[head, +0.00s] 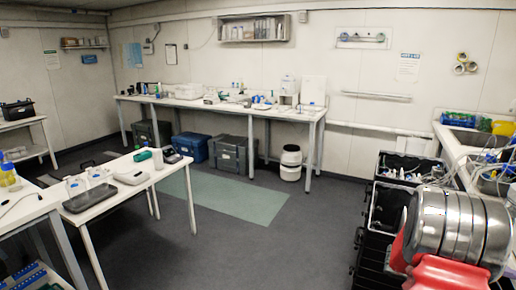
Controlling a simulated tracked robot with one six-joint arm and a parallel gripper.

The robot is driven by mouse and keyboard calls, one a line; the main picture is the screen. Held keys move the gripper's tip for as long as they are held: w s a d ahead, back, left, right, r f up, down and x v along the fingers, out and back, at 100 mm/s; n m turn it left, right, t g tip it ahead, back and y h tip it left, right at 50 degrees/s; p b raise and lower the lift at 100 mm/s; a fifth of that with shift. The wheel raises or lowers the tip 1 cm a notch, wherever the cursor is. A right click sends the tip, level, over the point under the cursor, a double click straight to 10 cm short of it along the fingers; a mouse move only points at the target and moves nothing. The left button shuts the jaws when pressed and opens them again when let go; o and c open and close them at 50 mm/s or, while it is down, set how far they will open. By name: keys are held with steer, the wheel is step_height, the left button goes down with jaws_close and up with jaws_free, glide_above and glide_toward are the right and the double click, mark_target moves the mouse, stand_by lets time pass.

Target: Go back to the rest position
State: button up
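My gripper is not visible in the head view, so I cannot tell whether it is open or shut or holds anything. The task names no object of its own, and no marked rest position shows in the room.
A long white bench (228,105) with lab items lines the back wall. A white table (100,209) with a dark tray (89,198) stands at left. Black crates (384,208) stand at right before a cluttered counter (449,140). The grey floor (265,250) is clear in the middle, around a green mat (225,195).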

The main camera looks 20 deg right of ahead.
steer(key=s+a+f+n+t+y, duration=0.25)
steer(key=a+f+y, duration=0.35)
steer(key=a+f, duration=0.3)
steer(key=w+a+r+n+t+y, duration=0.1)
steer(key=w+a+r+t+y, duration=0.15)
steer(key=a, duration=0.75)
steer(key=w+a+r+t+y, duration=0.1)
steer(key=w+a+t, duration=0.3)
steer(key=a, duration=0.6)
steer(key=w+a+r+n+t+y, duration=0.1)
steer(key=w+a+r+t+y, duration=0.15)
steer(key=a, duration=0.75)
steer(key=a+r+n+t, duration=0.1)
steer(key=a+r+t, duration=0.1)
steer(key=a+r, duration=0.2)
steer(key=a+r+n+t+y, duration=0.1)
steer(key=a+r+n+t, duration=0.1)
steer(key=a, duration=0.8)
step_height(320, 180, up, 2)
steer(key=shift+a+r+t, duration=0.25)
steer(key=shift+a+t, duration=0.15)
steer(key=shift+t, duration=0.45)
